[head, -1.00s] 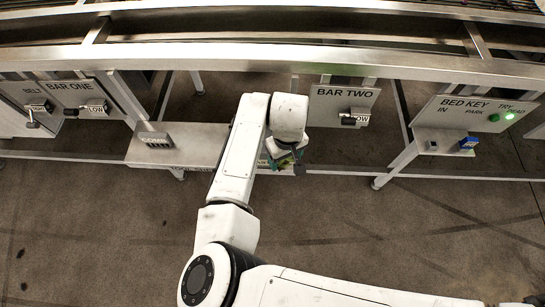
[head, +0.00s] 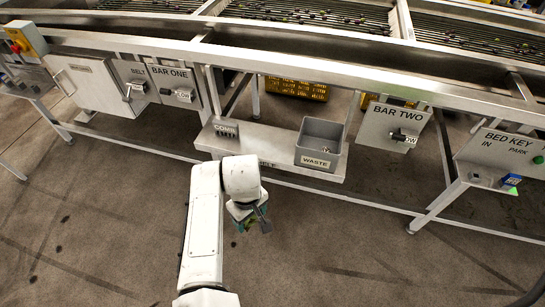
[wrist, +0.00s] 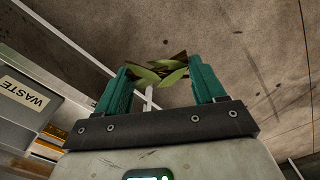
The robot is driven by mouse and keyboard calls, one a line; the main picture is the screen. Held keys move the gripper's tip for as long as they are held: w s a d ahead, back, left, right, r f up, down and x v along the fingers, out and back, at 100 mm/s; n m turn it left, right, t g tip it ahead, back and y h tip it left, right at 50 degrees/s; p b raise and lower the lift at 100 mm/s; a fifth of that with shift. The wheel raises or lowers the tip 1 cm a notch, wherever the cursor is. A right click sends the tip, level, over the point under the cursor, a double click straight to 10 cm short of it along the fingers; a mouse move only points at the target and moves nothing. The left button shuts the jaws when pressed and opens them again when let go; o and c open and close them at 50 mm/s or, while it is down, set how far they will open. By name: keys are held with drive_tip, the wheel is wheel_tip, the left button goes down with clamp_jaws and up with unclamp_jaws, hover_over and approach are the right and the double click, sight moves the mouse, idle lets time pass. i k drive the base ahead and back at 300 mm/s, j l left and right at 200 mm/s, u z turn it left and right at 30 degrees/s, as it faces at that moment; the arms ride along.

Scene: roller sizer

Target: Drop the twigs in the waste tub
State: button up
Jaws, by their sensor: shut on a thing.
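The waste tub (head: 318,142) is a grey open box with a WASTE label, standing on a metal shelf under the machine in the head view. Something small and pale lies inside it. Its labelled side shows at the left of the wrist view (wrist: 22,95). My gripper (head: 252,222) is in front of the shelf, left of the tub and apart from it. In the wrist view, its green fingers (wrist: 160,82) are shut on the twigs (wrist: 162,70), a small bunch of green leaves and brown stems. In the head view the twigs are mostly hidden by the gripper.
The metal shelf (head: 270,150) also carries a small COUNT block (head: 226,128). The BAR ONE panel (head: 172,84) is to the left, the BAR TWO panel (head: 393,126) to the right. A rail runs along the front; the floor before it is clear.

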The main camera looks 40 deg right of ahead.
sight(322, 145)
drive_tip(key=l+u, duration=0.25)
drive_tip(key=l, duration=0.25)
drive_tip(key=l+u, duration=0.25)
drive_tip(key=l, duration=0.25)
drive_tip(key=k+l+u, duration=0.1)
drive_tip(key=l+u, duration=0.15)
drive_tip(key=l, duration=0.25)
drive_tip(key=k+l+u, duration=0.1)
drive_tip(key=l+u, duration=0.15)
drive_tip(key=l, duration=0.25)
drive_tip(key=k+l, duration=0.1)
drive_tip(key=l, duration=0.5)
drive_tip(key=k+l, duration=0.15)
drive_tip(key=l, duration=0.15)
